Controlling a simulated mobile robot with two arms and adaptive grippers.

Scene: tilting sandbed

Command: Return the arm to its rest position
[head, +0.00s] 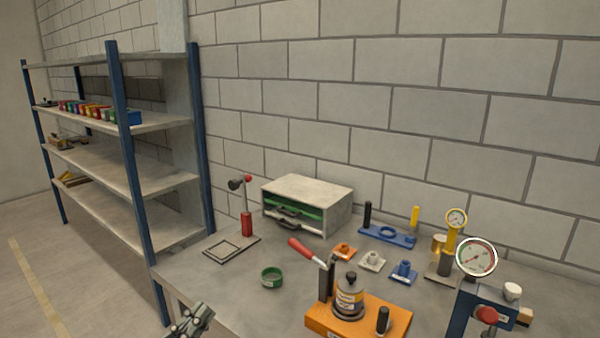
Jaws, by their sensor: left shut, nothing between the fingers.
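My left gripper (192,321) shows at the bottom edge of the head view, left of centre, in front of the workbench (215,284). It is shut with nothing held, and most of the arm behind it is out of frame. It is apart from the things on the bench. My right gripper is not in the head view.
On the bench stand a green ring-shaped cup (272,277), a red-based stand (246,224), a drawer box (308,203), an orange fixture (375,325) with a red-handled lever, and a dial gauge (477,257). A blue-post shelf (125,150) stands left. The bench's front left is clear.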

